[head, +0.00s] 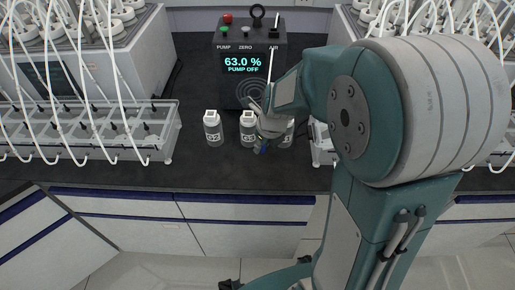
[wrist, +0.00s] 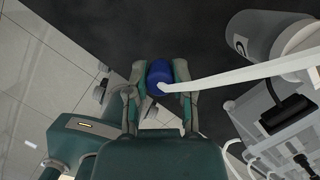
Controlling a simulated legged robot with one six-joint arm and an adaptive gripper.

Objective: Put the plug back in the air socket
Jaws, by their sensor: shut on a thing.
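In the wrist view my gripper (wrist: 158,88) is shut on a blue plug (wrist: 158,74). A white hose (wrist: 225,78) runs from the plug to the right. The AIR label is at the box's upper right; the white hose (head: 270,62) hangs over that area, and I cannot make out the socket opening.
White-capped bottles (head: 213,128) (head: 248,127) stand in front of the box; a third (head: 287,135) is partly hidden by my gripper. A clear rack with hoses (head: 105,130) stands at left. Another rack is at right, partly behind my arm. Dark benchtop (head: 190,80) is clear left of the box.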

